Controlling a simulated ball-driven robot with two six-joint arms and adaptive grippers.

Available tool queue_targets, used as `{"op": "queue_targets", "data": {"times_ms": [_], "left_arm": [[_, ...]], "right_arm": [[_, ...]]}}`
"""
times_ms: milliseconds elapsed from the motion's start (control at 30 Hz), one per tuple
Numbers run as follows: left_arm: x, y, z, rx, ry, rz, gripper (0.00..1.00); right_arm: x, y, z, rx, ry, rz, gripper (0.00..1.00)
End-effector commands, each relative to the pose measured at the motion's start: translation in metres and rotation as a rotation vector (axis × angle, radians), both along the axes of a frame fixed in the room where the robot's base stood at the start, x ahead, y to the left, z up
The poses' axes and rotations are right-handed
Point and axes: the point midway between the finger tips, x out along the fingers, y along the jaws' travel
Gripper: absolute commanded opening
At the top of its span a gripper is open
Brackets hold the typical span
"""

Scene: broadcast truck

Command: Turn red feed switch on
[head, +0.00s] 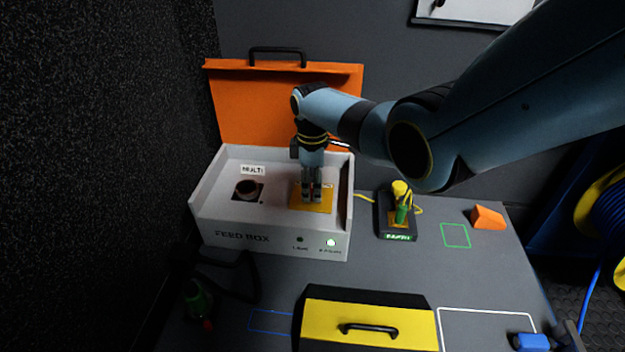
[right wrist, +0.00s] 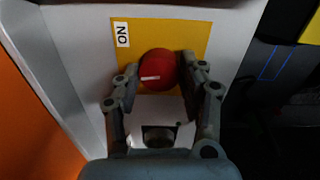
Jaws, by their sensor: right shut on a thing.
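The white feed box (head: 215,215) stands at the left of the table with its orange lid (head: 235,105) open. Inside it, at the right, is a yellow plate (head: 325,203). In the right wrist view the red switch (right wrist: 156,66), a round knob with a short white mark, sits on this yellow plate (right wrist: 190,32). An ON label (right wrist: 122,33) is up and left of the knob. My right gripper (head: 311,197) reaches down into the box and is shut on the red knob, one finger on each side. The gripper hides the knob in the head view. My left gripper is not in view.
A round dark socket (head: 247,189) sits under the MULTI label. A black unit with a yellow-green plug (head: 401,212), an orange wedge (head: 488,217) and a yellow case (head: 320,318) are nearby.

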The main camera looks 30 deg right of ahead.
Motion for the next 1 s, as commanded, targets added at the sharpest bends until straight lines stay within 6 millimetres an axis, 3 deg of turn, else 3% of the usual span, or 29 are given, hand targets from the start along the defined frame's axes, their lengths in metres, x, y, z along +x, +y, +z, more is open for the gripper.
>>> {"op": "queue_targets", "data": {"times_ms": [600,1000], "left_arm": [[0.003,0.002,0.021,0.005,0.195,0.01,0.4],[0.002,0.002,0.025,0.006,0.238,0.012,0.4]], "right_arm": [[0.0,0.0,0.001,-0.001,0.001,-0.568,0.09],[0.0,0.0,0.0,-0.001,0.001,-0.799,0.09]]}}
